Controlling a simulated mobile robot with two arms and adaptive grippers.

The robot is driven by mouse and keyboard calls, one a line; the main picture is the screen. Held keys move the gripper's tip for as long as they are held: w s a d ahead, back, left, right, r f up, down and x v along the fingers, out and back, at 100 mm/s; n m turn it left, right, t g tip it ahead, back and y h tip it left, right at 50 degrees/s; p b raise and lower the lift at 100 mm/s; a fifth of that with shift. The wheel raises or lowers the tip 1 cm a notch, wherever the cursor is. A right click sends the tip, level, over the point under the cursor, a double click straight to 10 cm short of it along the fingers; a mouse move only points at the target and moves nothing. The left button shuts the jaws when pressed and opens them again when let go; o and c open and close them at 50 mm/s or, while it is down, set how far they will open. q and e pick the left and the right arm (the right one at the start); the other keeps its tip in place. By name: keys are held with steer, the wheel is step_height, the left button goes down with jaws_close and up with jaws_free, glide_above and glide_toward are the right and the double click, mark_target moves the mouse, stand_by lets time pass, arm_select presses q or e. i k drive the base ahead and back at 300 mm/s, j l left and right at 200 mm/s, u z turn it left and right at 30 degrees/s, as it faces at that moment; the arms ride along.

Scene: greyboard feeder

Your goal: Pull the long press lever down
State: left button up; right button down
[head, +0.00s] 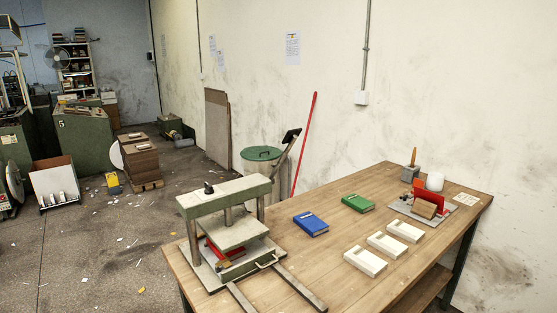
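A green-grey press (223,196) stands at the near left end of the wooden table. A long grey lever (282,156) with a black grip (291,136) slants up to the right from the press's top right corner, where it seems to join. It is raised. A small black knob (208,187) sits on top of the press. The pressing plate (231,233) hangs above the press base, with a red item (222,253) partly hidden below it. Neither of my grippers is in view.
On the table (330,262) lie a blue book (310,224), a green book (357,203) and three pale trays (386,245). Two dark bars (302,288) extend from the press to the front. A lidded bin (262,165) and a red pole (305,140) stand behind the press.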

mark_target(291, 137)
steer(key=i+j+z, duration=0.25)
steer(key=j, duration=0.4)
steer(key=j+z, duration=0.3)
steer(key=j, duration=0.35)
steer(key=i+j, duration=0.35)
steer(key=j, duration=0.15)
steer(key=z, duration=0.05)
